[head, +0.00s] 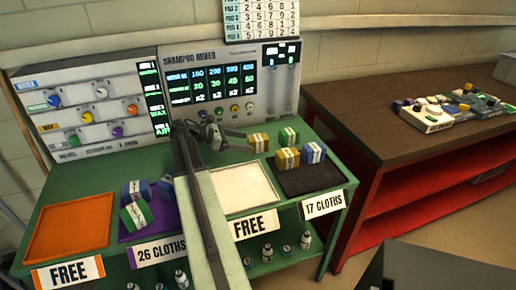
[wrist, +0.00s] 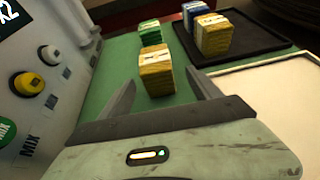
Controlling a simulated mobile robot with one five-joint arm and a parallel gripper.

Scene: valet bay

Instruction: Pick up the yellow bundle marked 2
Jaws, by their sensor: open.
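One yellow bundle (head: 258,142) with a pale band stands on the green counter behind the trays. In the wrist view this yellow bundle (wrist: 156,76) is ahead, between the lines of my open fingers. My gripper (head: 238,141) is just left of it in the head view, and its open fingers (wrist: 161,82) hold nothing. A second yellow bundle (head: 287,160) stands on the black tray (head: 311,181), and it also shows in the wrist view (wrist: 214,36). I cannot read the number on either bundle.
A green bundle (head: 289,136) is beyond the nearer yellow one. A blue bundle (head: 313,152) is on the black tray. An empty white tray (head: 243,190) lies right of my arm. The shampoo panel (head: 214,85) stands close behind; its knobs (wrist: 28,83) are left in the wrist view.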

